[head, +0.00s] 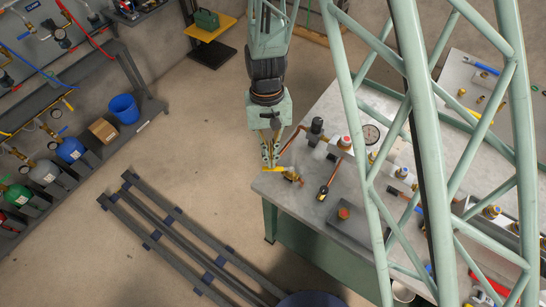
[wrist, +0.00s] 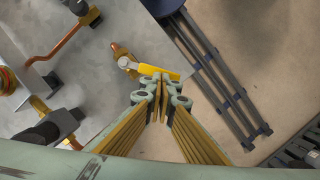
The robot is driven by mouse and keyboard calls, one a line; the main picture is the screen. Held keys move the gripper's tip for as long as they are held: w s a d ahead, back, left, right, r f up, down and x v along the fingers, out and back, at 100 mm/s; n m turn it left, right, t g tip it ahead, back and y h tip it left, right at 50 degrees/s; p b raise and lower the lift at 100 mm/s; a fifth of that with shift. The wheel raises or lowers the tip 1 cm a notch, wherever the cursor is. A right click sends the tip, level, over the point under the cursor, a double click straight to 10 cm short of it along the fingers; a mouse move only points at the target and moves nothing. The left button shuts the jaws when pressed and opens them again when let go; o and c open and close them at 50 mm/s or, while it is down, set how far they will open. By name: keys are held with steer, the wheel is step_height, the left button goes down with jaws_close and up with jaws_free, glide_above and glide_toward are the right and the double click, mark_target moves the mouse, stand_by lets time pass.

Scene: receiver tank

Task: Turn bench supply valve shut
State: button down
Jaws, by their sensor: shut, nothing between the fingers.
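The bench supply valve (head: 291,174) is a small brass fitting at the left corner of the grey bench top. Its yellow lever (head: 273,169) sticks out to the left, past the bench edge. In the wrist view the yellow lever (wrist: 160,72) lies across the picture just beyond my fingertips, and the brass valve body (wrist: 121,52) is at its upper left. My gripper (head: 269,163) points down at the lever with its fingers together and nothing between them. In the wrist view my gripper (wrist: 162,93) is right beside the lever; I cannot tell whether they touch.
The bench (head: 300,187) carries copper pipes, a gauge (head: 371,134) and several fittings right of the valve. Dark floor rails (head: 175,224) run below left. A blue bucket (head: 124,108) and gas cylinders line the left wall.

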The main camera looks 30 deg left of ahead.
steer(key=s+n, duration=0.1)
steer(key=s+d+n+b, duration=0.1)
steer(key=n, duration=0.1)
steer(key=n+t+b, duration=0.1)
steer(key=n, duration=0.1)
steer(key=shift+s+d+f+h, duration=0.15)
steer(key=shift+s+d+h, duration=0.15)
steer(key=shift+s, duration=0.1)
steer(key=n+b, duration=0.1)
steer(key=s+d+n+b, duration=0.1)
steer(key=shift+n+t, duration=0.3)
steer(key=shift+n, duration=0.1)
steer(key=shift+s+d+n+b, duration=0.3)
steer(key=shift+d+n, duration=0.25)
steer(key=shift+n, duration=0.35)
steer(key=shift+d, duration=0.1)
steer(key=shift+w+a, duration=0.2)
steer(key=shift+a, duration=1)
steer(key=shift+w+a+r, duration=0.1)
steer(key=shift+a+r, duration=0.15)
steer(key=shift+a, duration=0.35)
steer(key=shift+a+r, duration=0.25)
steer(key=shift+a, duration=0.3)
steer(key=v, duration=0.9)
steer(key=shift+p, duration=0.4)
